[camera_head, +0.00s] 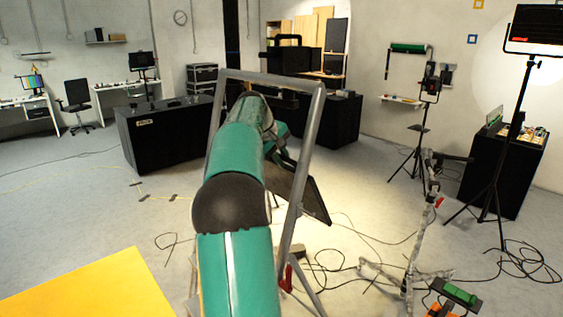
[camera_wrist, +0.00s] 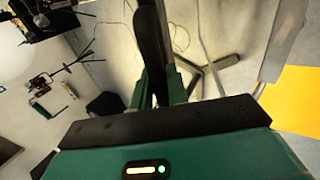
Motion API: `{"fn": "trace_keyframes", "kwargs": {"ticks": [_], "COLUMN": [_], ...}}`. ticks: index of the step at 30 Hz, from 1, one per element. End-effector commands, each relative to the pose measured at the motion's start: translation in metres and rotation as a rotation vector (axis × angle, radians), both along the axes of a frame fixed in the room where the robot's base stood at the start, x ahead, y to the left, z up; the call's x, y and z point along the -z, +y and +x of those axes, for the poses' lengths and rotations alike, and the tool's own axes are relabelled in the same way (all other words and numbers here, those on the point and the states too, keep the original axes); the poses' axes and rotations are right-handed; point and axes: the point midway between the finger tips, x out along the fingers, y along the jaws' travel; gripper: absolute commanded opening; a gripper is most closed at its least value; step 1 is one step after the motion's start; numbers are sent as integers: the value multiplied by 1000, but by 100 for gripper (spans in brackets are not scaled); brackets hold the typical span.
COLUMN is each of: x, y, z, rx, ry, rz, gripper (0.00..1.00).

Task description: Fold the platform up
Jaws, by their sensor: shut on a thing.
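The platform (camera_head: 312,198) shows in the head view as a dark flat panel, steeply tilted beside a grey metal frame (camera_head: 312,125). My green arm crosses in front of the frame and hides part of both. In the wrist view the platform (camera_wrist: 152,45) is a dark slab seen nearly edge-on, running up from between my fingers. My gripper (camera_wrist: 158,78) is shut on its edge. A grey bar (camera_wrist: 279,45), which looks like part of the frame, runs along the right of the wrist view.
A yellow mat (camera_head: 85,290) lies on the floor at lower left. A thin stand (camera_head: 420,235) with cables around it is right of the frame. Light tripods (camera_head: 497,150) and a dark cabinet (camera_head: 500,170) stand further right. A black case (camera_head: 165,135) is behind left. Floor at left is mostly clear.

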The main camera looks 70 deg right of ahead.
Motion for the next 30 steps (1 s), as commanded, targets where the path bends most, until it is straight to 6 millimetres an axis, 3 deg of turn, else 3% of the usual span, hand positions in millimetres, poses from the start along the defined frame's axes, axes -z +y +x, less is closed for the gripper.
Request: {"fn": "trace_keyframes", "kwargs": {"ticks": [17,18,21,30], "x": [0,0,0,-2], "y": [1,1,1,2], "z": [0,0,0,1], "rx": [2,2,2,1], "ry": [4,3,2,1], "rz": [3,4,3,2], "gripper": [0,18,34,34]}}
